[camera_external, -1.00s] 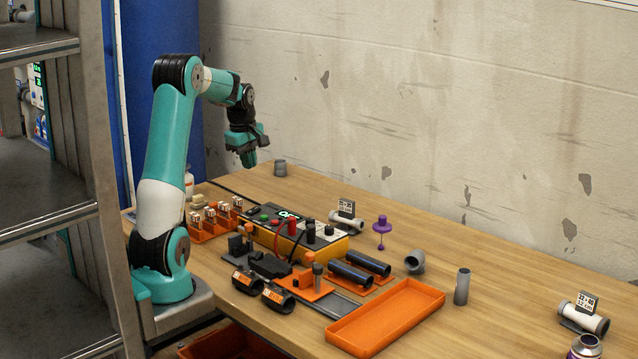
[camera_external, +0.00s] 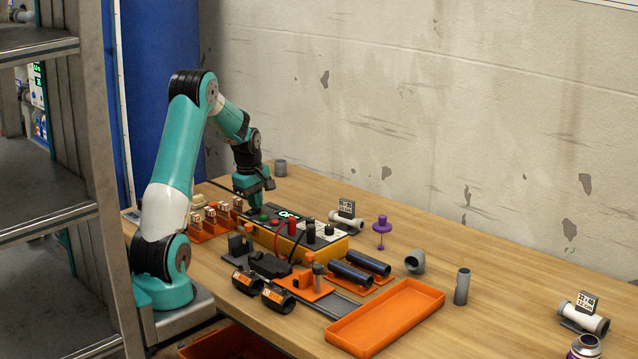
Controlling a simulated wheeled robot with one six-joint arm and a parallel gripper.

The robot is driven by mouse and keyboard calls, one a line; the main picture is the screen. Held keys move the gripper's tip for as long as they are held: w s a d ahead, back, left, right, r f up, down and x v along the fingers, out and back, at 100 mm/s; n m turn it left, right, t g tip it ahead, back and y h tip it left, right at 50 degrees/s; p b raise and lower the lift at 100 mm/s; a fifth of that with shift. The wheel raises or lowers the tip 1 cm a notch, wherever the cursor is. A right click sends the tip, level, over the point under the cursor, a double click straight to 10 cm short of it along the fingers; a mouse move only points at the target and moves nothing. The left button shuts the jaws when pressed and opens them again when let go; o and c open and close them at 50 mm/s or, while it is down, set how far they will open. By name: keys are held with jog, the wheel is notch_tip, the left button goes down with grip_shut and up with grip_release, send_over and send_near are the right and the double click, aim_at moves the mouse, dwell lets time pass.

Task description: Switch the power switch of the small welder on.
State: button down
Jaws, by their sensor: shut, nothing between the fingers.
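The small welder (camera_external: 326,246) is a yellow box with a dark top on the workbench. Its top carries a lit green display (camera_external: 289,215), green and red buttons, and red and black plugs with leads. The display text looks like "OFF", but it is small. My gripper (camera_external: 256,205) is shut and empty, pointing down at the welder's back left end, close above or touching its top. The power switch cannot be made out; my gripper covers that end of the welder.
An orange rack with white tagged pieces (camera_external: 209,222) stands left of my gripper. A grey fitting (camera_external: 280,167) is behind it. Black pipes (camera_external: 352,274), a clamp rail and an orange tray (camera_external: 386,317) lie in front. A purple-topped piece (camera_external: 382,230) stands right.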

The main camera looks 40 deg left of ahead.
jog(key=shift+p, duration=0.3)
jog(key=shift+w+g+p, duration=0.1)
jog(key=shift+g+p, duration=0.2)
jog(key=shift+p, duration=0.4)
jog(key=shift+f+b, duration=0.2)
jog(key=shift+b, duration=0.25)
jog(key=shift+s+r, duration=0.2)
jog(key=shift+s, duration=0.65)
jog(key=shift+r+p, duration=0.1)
jog(key=shift+p, duration=0.2)
notch_tip(320, 180, up, 14)
jog(key=s+p, duration=0.2)
jog(key=p, duration=0.2)
